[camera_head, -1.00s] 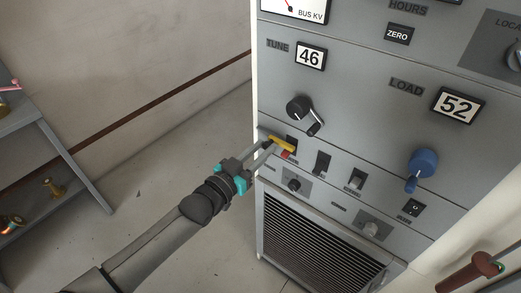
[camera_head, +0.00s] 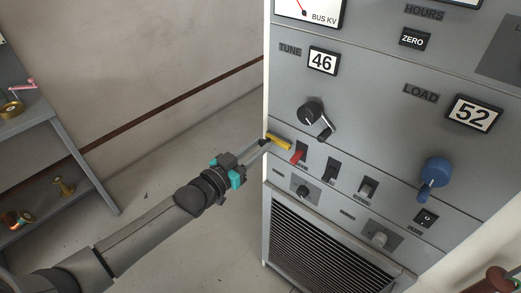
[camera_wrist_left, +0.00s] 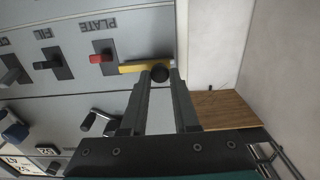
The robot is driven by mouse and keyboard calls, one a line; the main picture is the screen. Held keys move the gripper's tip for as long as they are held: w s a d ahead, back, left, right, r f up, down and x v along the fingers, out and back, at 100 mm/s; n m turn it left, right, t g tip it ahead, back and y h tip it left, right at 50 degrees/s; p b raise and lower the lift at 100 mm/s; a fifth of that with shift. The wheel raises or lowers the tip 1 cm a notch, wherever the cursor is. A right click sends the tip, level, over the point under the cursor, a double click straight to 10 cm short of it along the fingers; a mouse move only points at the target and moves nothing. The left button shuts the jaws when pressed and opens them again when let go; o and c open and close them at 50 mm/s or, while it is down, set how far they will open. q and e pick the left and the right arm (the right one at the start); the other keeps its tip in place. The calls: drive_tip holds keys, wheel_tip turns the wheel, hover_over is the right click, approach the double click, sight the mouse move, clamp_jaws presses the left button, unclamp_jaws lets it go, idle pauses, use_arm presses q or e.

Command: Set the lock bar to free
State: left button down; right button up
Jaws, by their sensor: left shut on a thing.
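The yellow lock bar (camera_head: 279,142) sits on the grey rack panel, left of the red switch (camera_head: 298,156). In the left wrist view the bar (camera_wrist_left: 135,68) lies beside the red switch (camera_wrist_left: 101,58), which is marked PLATE and is not covered by it. My left gripper (camera_head: 264,143) is at the bar's left end. In the left wrist view its fingers (camera_wrist_left: 160,76) are shut on the dark round knob (camera_wrist_left: 160,72) at the bar's end. My right gripper is not in view.
A crank (camera_head: 316,116) and a blue knob (camera_head: 434,175) stick out from the panel to the right. Dark switches (camera_head: 331,170) stand beside the red one. A grey shelf (camera_head: 75,152) with small parts is at the left. The floor between shelf and rack is clear.

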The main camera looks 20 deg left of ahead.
use_arm(q)
drive_tip(key=shift+w+a, duration=0.1)
drive_tip(key=shift+a, duration=0.15)
drive_tip(key=c, duration=0.7)
unclamp_jaws()
drive_tip(key=p+v, duration=0.1)
drive_tip(key=v, duration=1.4)
drive_tip(key=shift+r+p, duration=0.1)
drive_tip(key=shift+p, duration=0.3)
